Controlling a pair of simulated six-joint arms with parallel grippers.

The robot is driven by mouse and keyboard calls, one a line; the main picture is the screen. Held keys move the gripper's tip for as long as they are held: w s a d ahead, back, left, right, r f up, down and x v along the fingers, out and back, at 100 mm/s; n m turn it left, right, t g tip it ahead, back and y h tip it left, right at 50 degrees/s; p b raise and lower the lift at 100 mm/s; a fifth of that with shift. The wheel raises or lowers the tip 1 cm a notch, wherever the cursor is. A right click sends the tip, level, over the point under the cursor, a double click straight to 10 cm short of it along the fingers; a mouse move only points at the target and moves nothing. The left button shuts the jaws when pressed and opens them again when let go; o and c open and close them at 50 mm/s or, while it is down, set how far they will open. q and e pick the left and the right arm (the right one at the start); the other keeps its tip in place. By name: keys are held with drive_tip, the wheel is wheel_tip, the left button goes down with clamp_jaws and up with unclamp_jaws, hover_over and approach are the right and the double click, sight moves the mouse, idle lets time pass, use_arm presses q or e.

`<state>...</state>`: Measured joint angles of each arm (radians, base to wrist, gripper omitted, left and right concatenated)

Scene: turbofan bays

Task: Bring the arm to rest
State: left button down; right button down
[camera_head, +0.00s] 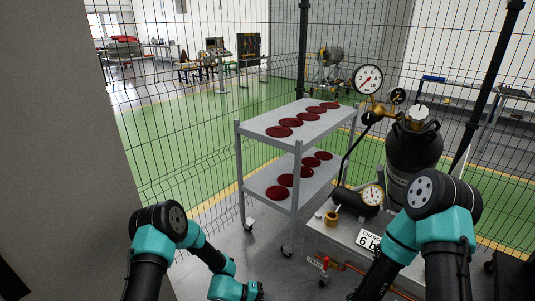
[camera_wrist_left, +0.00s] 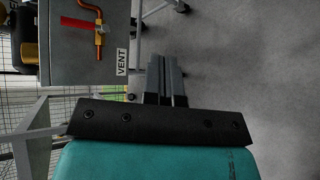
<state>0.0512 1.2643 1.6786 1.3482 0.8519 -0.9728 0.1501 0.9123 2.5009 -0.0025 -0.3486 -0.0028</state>
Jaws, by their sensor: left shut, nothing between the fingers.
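My left arm (camera_head: 180,235) comes in at the lower left of the head view, bent, with its last links low near the bottom edge. Its gripper (camera_wrist_left: 165,62) shows in the left wrist view: the two dark fingers lie together, shut and empty, over bare grey floor. My right arm (camera_head: 430,225) is at the lower right of the head view, in front of the gauge bench; its gripper is hidden or out of frame.
A grey two-shelf cart (camera_head: 250,133) with several dark red discs stands ahead, before a wire fence. Right of it are a black cylinder (camera_head: 412,150), gauges (camera_head: 367,79) and a bench. A box labelled VENT (camera_wrist_left: 75,50) with a copper pipe is near my left gripper.

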use_arm(q)
drive_tip(key=s+a+f+g+y, duration=0.3)
drive_tip(key=s+a+y, duration=0.3)
drive_tip(key=s+a, duration=0.55)
drive_tip(key=s+a+r+m+t+y, duration=0.1)
drive_tip(key=s+a+r+t, duration=0.1)
drive_tip(key=a, duration=0.3)
drive_tip(key=s+a+r+m+t+y, duration=0.1)
drive_tip(key=s+a+r+y, duration=0.1)
drive_tip(key=a, duration=0.4)
drive_tip(key=shift+s+a+r+t+y, duration=0.3)
drive_tip(key=shift+s+r+t, duration=0.1)
drive_tip(key=shift+s, duration=0.3)
